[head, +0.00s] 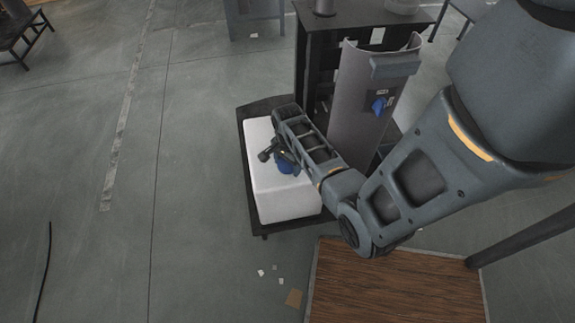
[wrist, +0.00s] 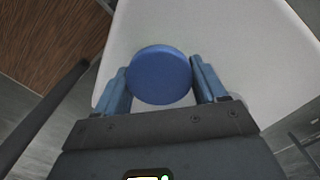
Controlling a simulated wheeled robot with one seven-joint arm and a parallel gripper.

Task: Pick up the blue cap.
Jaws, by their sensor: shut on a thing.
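The blue cap (wrist: 160,75) is a round blue disc, seen from above in the wrist view between the two blue-grey fingers of my gripper (wrist: 160,88). In the head view the cap (head: 287,168) shows partly below my gripper (head: 279,157), over the white block (head: 285,200). My gripper is shut on the cap. The arm hides part of the cap, and I cannot tell whether the cap touches the white surface.
The white block sits on a dark low platform (head: 246,150). A curved grey panel with a blue knob (head: 379,105) stands to the right, by a dark table (head: 345,15). A brown wooden board (head: 390,285) lies in front. The floor at left is mostly clear.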

